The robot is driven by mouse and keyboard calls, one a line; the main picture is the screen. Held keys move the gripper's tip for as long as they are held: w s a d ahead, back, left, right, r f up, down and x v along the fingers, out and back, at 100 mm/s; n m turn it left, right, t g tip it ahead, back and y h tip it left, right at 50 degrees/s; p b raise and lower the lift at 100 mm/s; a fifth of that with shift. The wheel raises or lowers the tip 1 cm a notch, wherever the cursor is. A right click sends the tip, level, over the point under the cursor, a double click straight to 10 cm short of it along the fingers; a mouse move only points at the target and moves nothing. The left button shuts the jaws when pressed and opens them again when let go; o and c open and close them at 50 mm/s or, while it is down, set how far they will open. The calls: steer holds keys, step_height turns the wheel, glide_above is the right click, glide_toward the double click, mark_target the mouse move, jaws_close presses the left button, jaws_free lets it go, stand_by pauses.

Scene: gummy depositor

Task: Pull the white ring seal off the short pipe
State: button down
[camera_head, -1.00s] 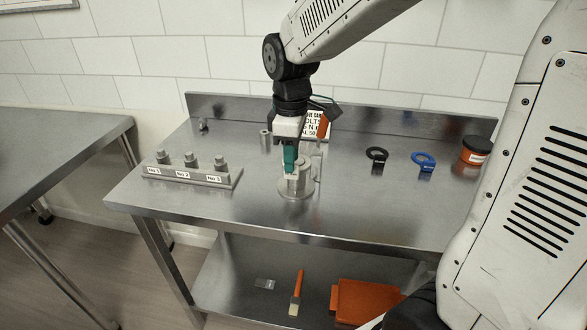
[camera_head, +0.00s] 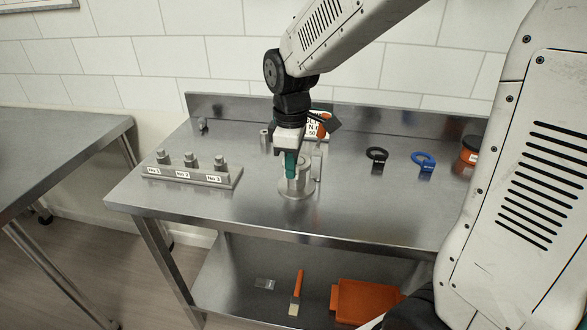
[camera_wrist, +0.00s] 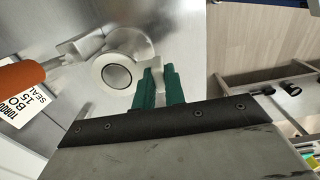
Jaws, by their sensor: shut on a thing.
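The short pipe (camera_head: 297,180) stands upright on a round flange on the steel table. In the wrist view its round open end (camera_wrist: 117,77) faces the camera, with a pale rim around a dark circle. My gripper (camera_head: 291,172) points down at the pipe's top left side. In the wrist view its green fingertips (camera_wrist: 160,80) are beside the rim, shut on a pale piece that I take for the white ring seal (camera_wrist: 160,72). The fingers hide most of this piece. I cannot tell whether it still touches the pipe.
A block with several labelled pegs (camera_head: 192,174) stands left. A black ring tool (camera_head: 376,155), a blue ring tool (camera_head: 423,160) and an orange tub (camera_head: 470,152) are right. A lettered card (camera_head: 316,125) and an orange handle (camera_wrist: 20,75) are close behind the pipe. The table's front is clear.

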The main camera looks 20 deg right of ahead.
steer(key=shift+r, duration=3.35)
